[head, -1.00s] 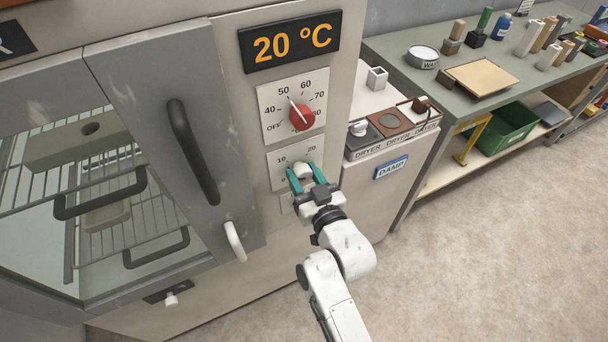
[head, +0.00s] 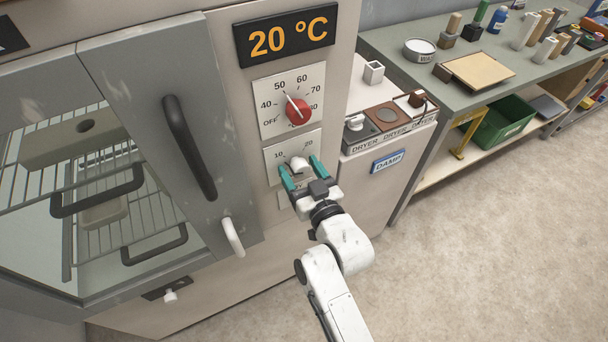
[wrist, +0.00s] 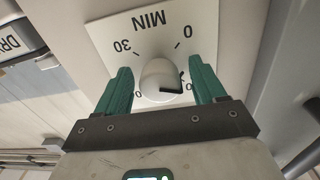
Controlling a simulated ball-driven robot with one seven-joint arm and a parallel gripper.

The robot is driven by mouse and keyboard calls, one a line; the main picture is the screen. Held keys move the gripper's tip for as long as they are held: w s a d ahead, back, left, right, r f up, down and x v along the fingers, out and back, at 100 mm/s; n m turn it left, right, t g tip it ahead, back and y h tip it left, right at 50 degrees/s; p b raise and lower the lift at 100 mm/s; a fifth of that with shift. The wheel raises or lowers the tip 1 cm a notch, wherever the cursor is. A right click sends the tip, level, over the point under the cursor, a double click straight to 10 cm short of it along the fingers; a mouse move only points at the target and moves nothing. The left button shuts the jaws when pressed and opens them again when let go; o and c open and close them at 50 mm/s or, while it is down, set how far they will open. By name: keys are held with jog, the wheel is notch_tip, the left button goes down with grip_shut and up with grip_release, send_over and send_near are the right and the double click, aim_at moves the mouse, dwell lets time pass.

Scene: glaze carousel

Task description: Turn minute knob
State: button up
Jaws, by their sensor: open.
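The white minute knob (head: 298,164) sits on a white dial plate marked 10 and 20 on the cabinet front, below the red temperature knob (head: 298,112). In the wrist view the minute knob (wrist: 161,80) shows a dark pointer mark, and its plate (wrist: 180,32) reads MIN, 0 and 30. My gripper (head: 302,170) is open, with one teal finger on each side of the minute knob. In the wrist view my gripper (wrist: 162,88) shows a gap between each finger and the knob. The fingers cover some of the dial numbers.
A grey cabinet door with a dark handle (head: 190,145) and a white lever (head: 233,238) is left of the knobs. A display (head: 287,39) above reads 20 °C. A dryer unit (head: 390,130) stands close on the right, and a workbench (head: 400,55) beyond it. The floor at right is clear.

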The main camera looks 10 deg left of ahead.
jog(key=b+v, duration=0.2)
jog(key=v, duration=0.8)
jog(key=shift+s+d+b, duration=0.2)
jog(key=shift+s+b, duration=0.15)
jog(key=shift+n, duration=0.4)
jog(key=p+x, duration=0.1)
jog(key=x, duration=0.8)
jog(key=c, duration=1.1)
